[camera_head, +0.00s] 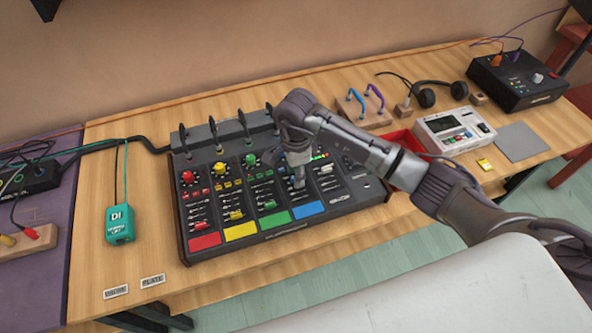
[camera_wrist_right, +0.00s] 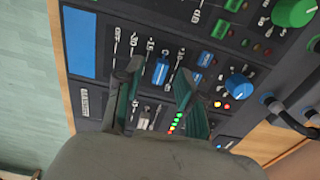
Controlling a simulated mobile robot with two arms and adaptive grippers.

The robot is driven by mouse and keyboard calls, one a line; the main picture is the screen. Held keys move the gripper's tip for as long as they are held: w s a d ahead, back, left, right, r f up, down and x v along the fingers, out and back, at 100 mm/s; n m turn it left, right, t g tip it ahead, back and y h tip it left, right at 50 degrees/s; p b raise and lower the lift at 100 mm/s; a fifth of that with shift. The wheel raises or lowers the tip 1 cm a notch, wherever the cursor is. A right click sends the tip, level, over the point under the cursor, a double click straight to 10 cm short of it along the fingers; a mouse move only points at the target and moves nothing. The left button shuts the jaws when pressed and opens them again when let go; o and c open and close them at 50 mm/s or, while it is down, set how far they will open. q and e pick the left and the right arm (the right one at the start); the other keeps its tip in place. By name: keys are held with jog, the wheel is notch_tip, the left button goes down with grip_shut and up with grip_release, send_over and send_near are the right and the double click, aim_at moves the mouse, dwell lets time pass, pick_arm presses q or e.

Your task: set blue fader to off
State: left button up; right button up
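The mixer (camera_head: 283,238) lies on the wooden table, with red, yellow, green and blue channel strips. The blue channel shows a blue label (camera_head: 308,209), also in the right wrist view (camera_wrist_right: 79,42), and a blue knob (camera_wrist_right: 238,86). The blue fader (camera_wrist_right: 160,71) stands in its slot in the right wrist view. My right gripper (camera_head: 298,183) is over the blue strip and hides much of it in the head view. In the wrist view its two fingers (camera_wrist_right: 158,76) are apart, on either side of the blue fader; contact cannot be told. My left gripper is not in view.
Several upright rods stand along the mixer's back. A teal DI box (camera_head: 119,225) lies left of it. A red tray (camera_head: 408,143), a white device (camera_head: 454,130), headphones (camera_head: 427,97) and a black box (camera_head: 516,80) are to the right. The table's front left is mostly clear.

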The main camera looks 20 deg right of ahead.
jog(key=shift+f, duration=0.25)
grip_shut()
